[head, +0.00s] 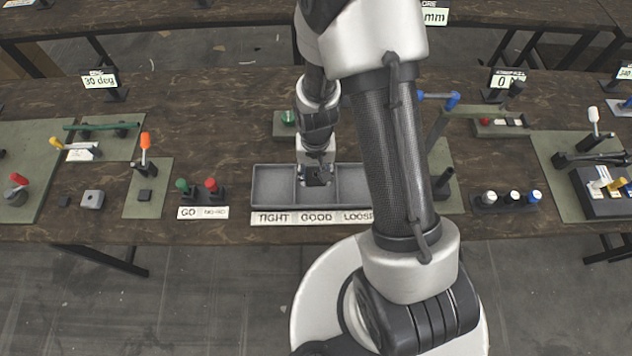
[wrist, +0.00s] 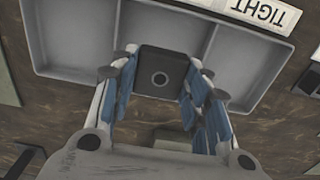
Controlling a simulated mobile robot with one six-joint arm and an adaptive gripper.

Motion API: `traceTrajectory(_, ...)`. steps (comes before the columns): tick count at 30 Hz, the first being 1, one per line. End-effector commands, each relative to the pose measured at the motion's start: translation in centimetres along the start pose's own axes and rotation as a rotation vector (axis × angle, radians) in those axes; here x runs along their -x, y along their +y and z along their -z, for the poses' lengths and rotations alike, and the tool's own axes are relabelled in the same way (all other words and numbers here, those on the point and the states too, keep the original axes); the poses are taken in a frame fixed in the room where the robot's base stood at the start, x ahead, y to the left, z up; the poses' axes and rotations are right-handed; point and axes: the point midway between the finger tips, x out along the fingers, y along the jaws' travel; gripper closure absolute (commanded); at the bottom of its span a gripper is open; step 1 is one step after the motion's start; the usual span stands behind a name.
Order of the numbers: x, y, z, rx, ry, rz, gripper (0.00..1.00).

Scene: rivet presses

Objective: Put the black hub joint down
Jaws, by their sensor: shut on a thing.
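The black hub joint is a dark square block with a round hole in its face. It shows between the fingers in the wrist view (wrist: 160,76) and small in the head view (head: 318,177). My gripper (wrist: 158,88) is shut on its two sides with blue-padded fingers. The block is at the middle compartment, GOOD, of the grey three-part tray (head: 254,190). I cannot tell whether it touches the tray floor. The tray's TIGHT compartment (wrist: 245,60) looks empty. The LOOSE compartment is partly hidden by my arm in the head view.
A green-handled and a red-handled gauge (head: 211,187) stand left of the tray by a GO / NO-GO label. A grey block (head: 92,199) and an orange-handled press (head: 145,147) are farther left. Several knobbed pieces stand in a black rack (head: 512,204) at right.

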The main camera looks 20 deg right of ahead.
Motion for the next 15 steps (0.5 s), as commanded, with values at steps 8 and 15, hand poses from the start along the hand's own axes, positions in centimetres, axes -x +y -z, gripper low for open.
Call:
traceTrajectory(8, -2.5, 0.0, -0.1, 0.000, -0.002, -0.001, 0.80)
traceTrajectory(15, -5.1, 0.0, 0.0, 0.000, 0.001, 0.000, 0.80)
